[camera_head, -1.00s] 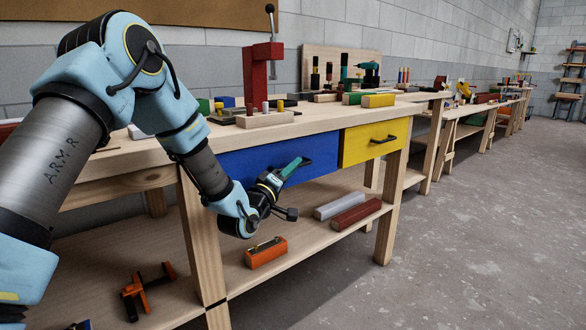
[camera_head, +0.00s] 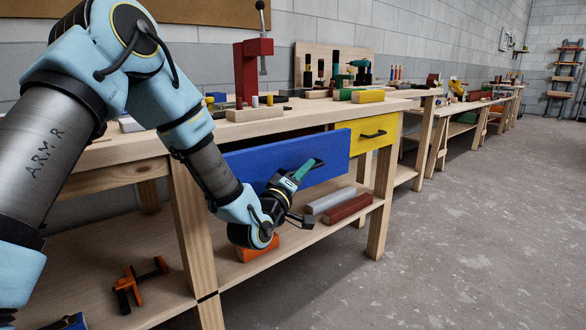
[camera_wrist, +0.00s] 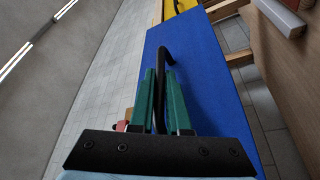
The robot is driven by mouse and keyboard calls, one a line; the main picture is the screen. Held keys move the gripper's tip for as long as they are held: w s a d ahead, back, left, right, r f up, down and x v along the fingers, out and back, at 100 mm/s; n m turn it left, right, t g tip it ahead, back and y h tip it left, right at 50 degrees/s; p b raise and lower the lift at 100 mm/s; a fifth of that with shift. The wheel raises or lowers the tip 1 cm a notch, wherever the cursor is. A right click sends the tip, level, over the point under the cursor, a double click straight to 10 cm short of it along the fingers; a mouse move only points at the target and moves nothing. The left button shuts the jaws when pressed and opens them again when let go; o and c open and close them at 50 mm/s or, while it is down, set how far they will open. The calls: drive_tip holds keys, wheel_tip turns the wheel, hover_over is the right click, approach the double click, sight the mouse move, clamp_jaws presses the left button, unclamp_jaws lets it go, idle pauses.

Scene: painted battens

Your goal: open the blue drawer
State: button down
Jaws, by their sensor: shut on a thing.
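The blue drawer (camera_head: 258,166) is in the workbench below its top, and its front stands out from the bench frame. It fills much of the wrist view (camera_wrist: 205,75). Its dark bar handle (camera_wrist: 165,55) runs between the green fingers. My gripper (camera_head: 308,169) is at the drawer front, shut on this handle. The wrist view shows my gripper (camera_wrist: 160,95) with one finger on each side of the bar. The head view partly hides the handle behind the fingers, and my arm covers the drawer's left end.
A yellow drawer (camera_head: 364,139) with a dark handle sits right of the blue one. The shelf below holds a red bar (camera_head: 348,208), a grey bar (camera_head: 330,200), an orange block (camera_head: 250,253) and an orange clamp (camera_head: 135,283). The floor to the right is clear.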

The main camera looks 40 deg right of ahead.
drive_tip(key=s+b, duration=0.2)
drive_tip(key=s, duration=1.2)
drive_tip(key=shift+s+a, duration=0.25)
drive_tip(key=shift+a, duration=0.2)
drive_tip(key=c, duration=0.9)
unclamp_jaws()
drive_tip(key=v, duration=1)
drive_tip(key=shift+s+a+f, duration=0.15)
drive_tip(key=shift+a, duration=0.2)
drive_tip(key=shift+a, duration=0.1)
